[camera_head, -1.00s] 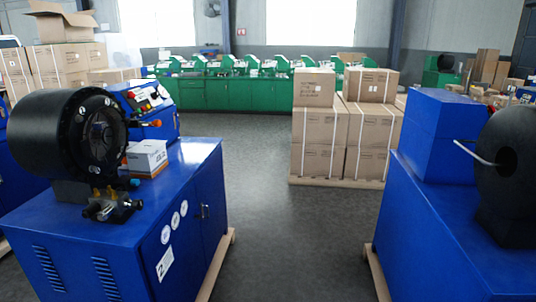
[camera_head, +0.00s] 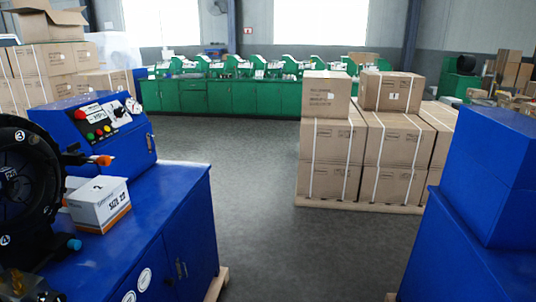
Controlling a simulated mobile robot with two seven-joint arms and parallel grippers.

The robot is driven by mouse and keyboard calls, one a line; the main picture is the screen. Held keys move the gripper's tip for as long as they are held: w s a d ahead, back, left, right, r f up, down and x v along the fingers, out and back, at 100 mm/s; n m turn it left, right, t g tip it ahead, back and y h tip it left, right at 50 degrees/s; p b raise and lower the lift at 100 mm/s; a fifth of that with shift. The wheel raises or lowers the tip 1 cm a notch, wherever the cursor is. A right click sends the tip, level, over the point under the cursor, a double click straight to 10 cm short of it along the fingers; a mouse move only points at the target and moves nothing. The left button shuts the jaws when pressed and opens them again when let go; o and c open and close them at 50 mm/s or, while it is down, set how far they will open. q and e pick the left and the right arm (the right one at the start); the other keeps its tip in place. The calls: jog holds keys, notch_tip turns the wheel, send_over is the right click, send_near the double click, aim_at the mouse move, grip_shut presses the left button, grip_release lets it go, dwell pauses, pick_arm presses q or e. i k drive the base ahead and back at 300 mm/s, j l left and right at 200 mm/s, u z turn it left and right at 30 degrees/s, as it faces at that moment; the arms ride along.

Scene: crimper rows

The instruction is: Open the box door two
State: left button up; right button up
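A small white box (camera_head: 99,205) marked with a 2 and size text stands on top of the blue crimper cabinet (camera_head: 180,200) at the left. The cabinet's front has doors (camera_head: 192,248) with a small handle, and they look shut. Which door the task means by box door two I cannot tell. The black crimping head (camera_head: 22,205) is at the far left, partly cut off, and a blue control panel (camera_head: 100,135) with buttons and a gauge stands behind the box. Neither of my grippers is in view.
A grey floor aisle (camera_head: 265,250) lies open between the left cabinet and another blue machine (camera_head: 480,220) at the right. Stacked cartons (camera_head: 330,140) on a pallet stand ahead. Green benches (camera_head: 230,97) line the back, and more cartons (camera_head: 45,75) are at the back left.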

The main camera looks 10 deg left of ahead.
aim_at(135, 151)
jog(key=i+l+u, duration=0.2)
jog(key=i, duration=0.45)
jog(key=i+u, duration=0.15)
jog(key=i, duration=0.5)
jog(key=i+l+u, duration=0.15)
jog(key=i+u, duration=0.2)
jog(key=u, duration=0.15)
jog(key=i+l+u, duration=0.25)
jog(key=u, duration=0.2)
jog(key=i+l+u, duration=0.25)
jog(key=l+u, duration=0.25)
jog(key=i+l+u, duration=0.2)
jog(key=l+u, duration=0.15)
jog(key=u, duration=0.15)
